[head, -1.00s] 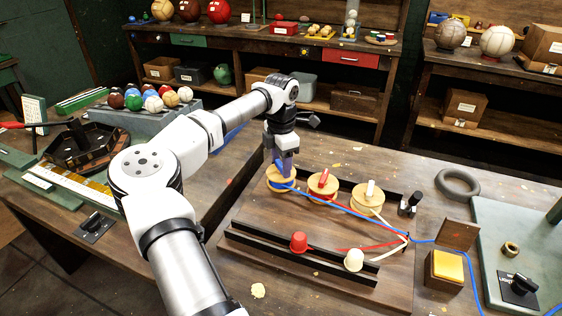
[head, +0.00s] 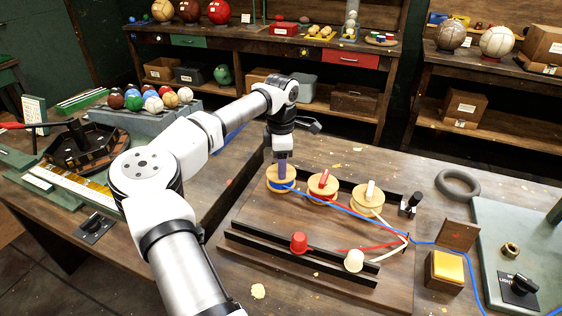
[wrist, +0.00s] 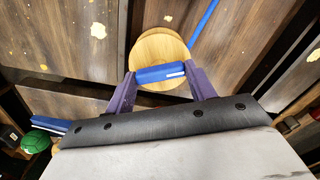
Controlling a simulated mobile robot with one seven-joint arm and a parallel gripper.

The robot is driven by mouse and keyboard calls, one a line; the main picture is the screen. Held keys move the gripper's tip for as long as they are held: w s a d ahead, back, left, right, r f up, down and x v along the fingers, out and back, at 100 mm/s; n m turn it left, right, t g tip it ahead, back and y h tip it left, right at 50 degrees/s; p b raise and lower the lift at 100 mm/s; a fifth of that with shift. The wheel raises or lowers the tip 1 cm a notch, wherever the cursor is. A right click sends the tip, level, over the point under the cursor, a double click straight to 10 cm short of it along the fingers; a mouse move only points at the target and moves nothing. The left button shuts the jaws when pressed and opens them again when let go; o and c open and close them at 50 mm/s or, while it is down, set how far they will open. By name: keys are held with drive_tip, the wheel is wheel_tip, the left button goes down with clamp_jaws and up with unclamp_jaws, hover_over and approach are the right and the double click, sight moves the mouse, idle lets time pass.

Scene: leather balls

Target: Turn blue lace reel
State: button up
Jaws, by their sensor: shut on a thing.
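The blue lace reel (head: 281,187) is the leftmost of three wooden reels on the board, with a blue lace running from it to the right. In the wrist view its round wooden top (wrist: 160,50) carries a blue bar handle (wrist: 160,74). My gripper (head: 281,172) points down over this reel. In the wrist view its two purple fingers (wrist: 160,80) stand at the two ends of the blue handle and are shut on it. The red-handled reel (head: 322,184) and the white-handled reel (head: 368,197) stand to the right.
A red cup-like piece (head: 299,242) and a white one (head: 353,260) sit at the dark rail in front. A black clamp (head: 410,204) stands right of the reels. A yellow pad in a box (head: 447,267) and a grey ring (head: 458,183) lie further right.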

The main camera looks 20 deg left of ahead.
drive_tip(key=shift+r, duration=0.1)
drive_tip(key=o, duration=1)
wheel_tip(320, 180, up, 14)
drive_tip(key=b, duration=0.2)
drive_tip(key=shift+b, duration=0.35)
